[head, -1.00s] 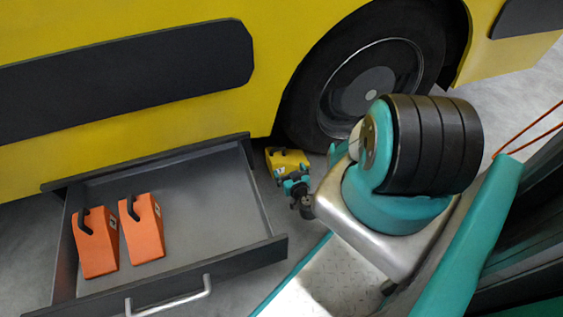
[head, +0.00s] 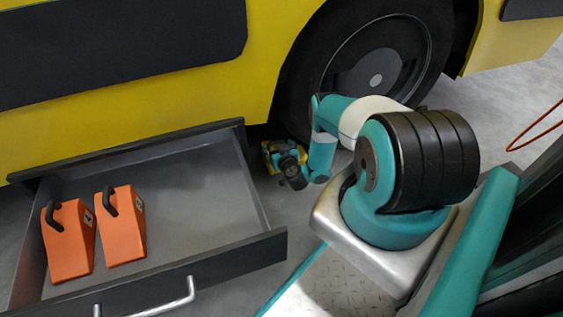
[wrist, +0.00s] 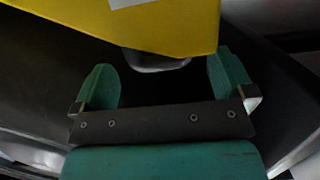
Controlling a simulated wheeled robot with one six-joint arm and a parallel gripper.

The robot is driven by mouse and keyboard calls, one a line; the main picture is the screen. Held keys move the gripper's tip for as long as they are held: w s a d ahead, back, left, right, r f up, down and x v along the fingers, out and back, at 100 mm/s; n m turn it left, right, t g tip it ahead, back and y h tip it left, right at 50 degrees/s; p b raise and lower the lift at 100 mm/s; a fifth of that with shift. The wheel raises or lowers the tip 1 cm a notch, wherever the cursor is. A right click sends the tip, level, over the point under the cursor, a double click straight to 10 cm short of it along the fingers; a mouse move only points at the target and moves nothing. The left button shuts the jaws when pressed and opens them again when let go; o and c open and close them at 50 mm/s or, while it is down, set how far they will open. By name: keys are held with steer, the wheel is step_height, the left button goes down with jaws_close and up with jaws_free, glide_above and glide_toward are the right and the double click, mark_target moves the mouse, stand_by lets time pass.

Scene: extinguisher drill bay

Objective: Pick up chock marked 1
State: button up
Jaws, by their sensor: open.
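A yellow chock (head: 268,148) stands on the floor by the bus's wheel, partly hidden behind my gripper (head: 290,168). In the wrist view the yellow chock (wrist: 165,28) fills the top, with part of a white label at the upper edge; no number is readable. Its dark handle (wrist: 155,63) shows just below it, between and beyond my gripper's two teal fingers (wrist: 164,78). The fingers are apart and hold nothing. Two orange chocks (head: 69,240) (head: 121,228) with black handles stand in the drawer; their labels are too small to read.
The open grey drawer (head: 205,190) juts out at left, with a silver handle (head: 160,305) on its front. The yellow bus (head: 150,90) and its black wheel (head: 420,60) stand close behind the yellow chock. An orange cable (head: 535,135) hangs at right.

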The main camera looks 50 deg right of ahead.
steer(key=shift+w+d+f+b, duration=0.35)
steer(key=shift+w+f+b, duration=0.15)
steer(key=shift+w+b, duration=0.35)
steer(key=shift+w+d+r+b, duration=0.2)
steer(key=shift+b, duration=0.1)
steer(key=shift+r, duration=0.1)
steer(key=c, duration=1.7)
steer(key=shift+r, duration=0.15)
